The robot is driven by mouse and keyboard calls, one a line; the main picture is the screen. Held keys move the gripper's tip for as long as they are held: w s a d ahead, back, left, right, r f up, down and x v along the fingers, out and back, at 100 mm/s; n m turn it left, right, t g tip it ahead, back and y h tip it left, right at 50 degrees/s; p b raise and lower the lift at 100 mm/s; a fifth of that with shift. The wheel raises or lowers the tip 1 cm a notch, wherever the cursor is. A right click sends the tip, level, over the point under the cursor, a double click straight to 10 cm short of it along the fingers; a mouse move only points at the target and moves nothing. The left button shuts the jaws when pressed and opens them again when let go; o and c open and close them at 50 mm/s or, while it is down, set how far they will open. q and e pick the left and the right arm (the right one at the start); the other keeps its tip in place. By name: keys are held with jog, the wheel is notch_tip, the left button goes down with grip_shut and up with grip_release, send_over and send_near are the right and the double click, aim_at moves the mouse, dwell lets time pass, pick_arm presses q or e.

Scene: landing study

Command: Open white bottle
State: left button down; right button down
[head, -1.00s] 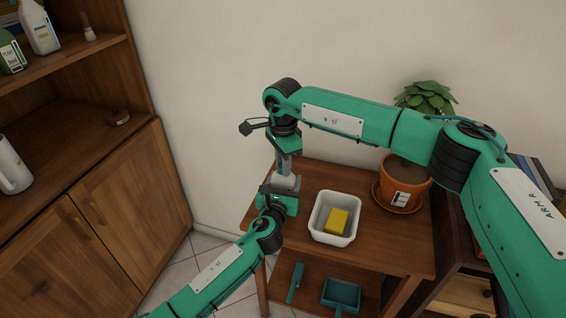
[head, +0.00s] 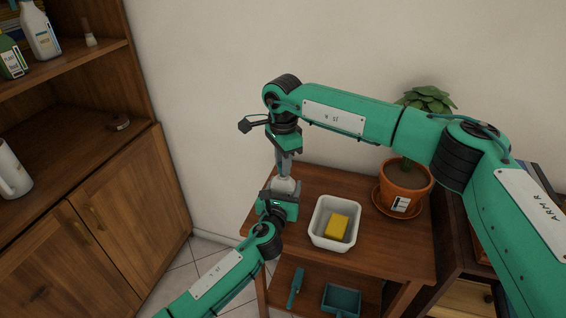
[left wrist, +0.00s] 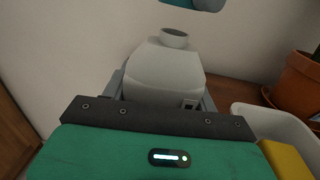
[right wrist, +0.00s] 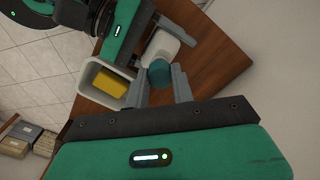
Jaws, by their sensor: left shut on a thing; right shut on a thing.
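The white bottle (head: 286,186) stands upright between the fingers of my left gripper (head: 283,190), which is shut on its body. In the left wrist view the bottle (left wrist: 165,72) shows a bare, open neck. My right gripper (head: 285,171) points down from above and is shut on a blue-green cap (right wrist: 159,73). In the right wrist view the cap is between the fingertips, with the bottle (right wrist: 167,47) beyond it. A blue-green part, likely this cap, shows at the top of the left wrist view, apart from the neck.
A white tub (head: 317,236) with a yellow sponge (head: 337,226) stands on the wooden table (head: 385,247), right of the bottle. A potted plant (head: 405,180) stands behind it. A wooden cabinet (head: 110,215) is at the left. A dustpan (head: 341,300) lies on the lower shelf.

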jog(key=shift+r, duration=2.05)
pick_arm(q)
jog(key=shift+c, duration=1.6)
grip_release()
jog(key=shift+s, duration=0.1)
